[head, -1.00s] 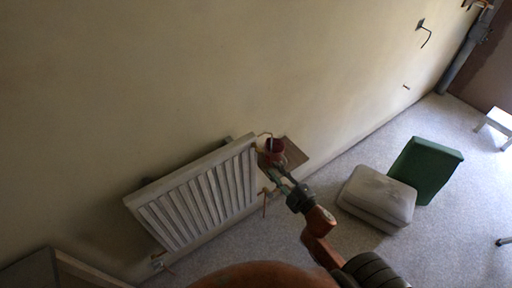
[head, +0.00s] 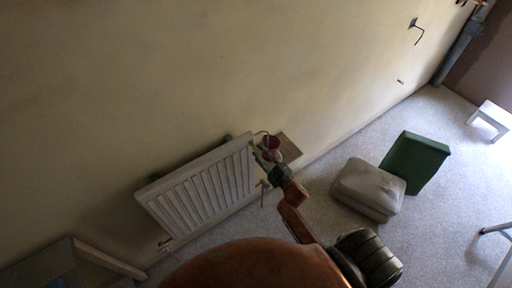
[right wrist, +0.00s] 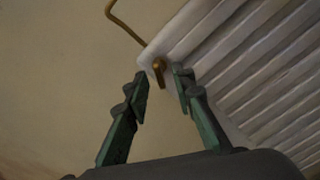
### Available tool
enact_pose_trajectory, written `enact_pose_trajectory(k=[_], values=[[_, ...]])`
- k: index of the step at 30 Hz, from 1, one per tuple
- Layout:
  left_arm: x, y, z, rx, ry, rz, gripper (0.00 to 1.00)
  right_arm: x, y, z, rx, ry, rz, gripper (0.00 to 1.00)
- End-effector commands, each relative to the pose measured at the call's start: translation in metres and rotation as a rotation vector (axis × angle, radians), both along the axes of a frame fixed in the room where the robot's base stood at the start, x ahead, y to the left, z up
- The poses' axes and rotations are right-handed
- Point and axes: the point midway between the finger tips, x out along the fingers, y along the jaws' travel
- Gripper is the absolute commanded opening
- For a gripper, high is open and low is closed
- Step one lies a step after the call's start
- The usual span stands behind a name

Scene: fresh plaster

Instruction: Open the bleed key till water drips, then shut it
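The brass bleed key (right wrist: 158,72) sticks out at the top end corner of the white radiator (right wrist: 200,50) in the right wrist view. My right gripper (right wrist: 163,82) is open, with its green fingers on either side of the key. I see a gap between each finger and the key. In the head view my right gripper (head: 262,158) is at the right end of the radiator (head: 205,185) and hides the key there. A dark red cup (head: 271,142) is just beyond the gripper. I see no water dripping. My left gripper is not in view.
A small brown board (head: 289,149) lies behind the cup by the wall. A bent brass rod (right wrist: 124,22) is near the radiator's corner. A grey cushion-like block (head: 368,188) and a green box (head: 414,160) stand on the floor to the right. A table (head: 80,255) is at lower left.

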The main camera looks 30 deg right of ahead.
Motion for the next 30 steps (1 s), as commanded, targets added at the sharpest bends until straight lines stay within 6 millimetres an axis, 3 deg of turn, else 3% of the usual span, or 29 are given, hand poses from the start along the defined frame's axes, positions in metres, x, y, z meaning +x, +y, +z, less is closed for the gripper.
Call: enact_pose_trajectory(k=[7,17,27,30], values=[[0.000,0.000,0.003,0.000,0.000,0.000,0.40,0.029,0.002,0.001,0.000,0.000,0.000,0.23],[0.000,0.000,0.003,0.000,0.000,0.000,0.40,0.033,0.003,0.000,0.000,0.000,0.000,0.23],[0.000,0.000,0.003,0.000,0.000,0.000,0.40,0.033,0.003,0.000,0.000,0.000,0.000,0.01],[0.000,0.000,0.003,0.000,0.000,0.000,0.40,0.033,0.003,0.000,0.000,0.001,0.000,0.00]])
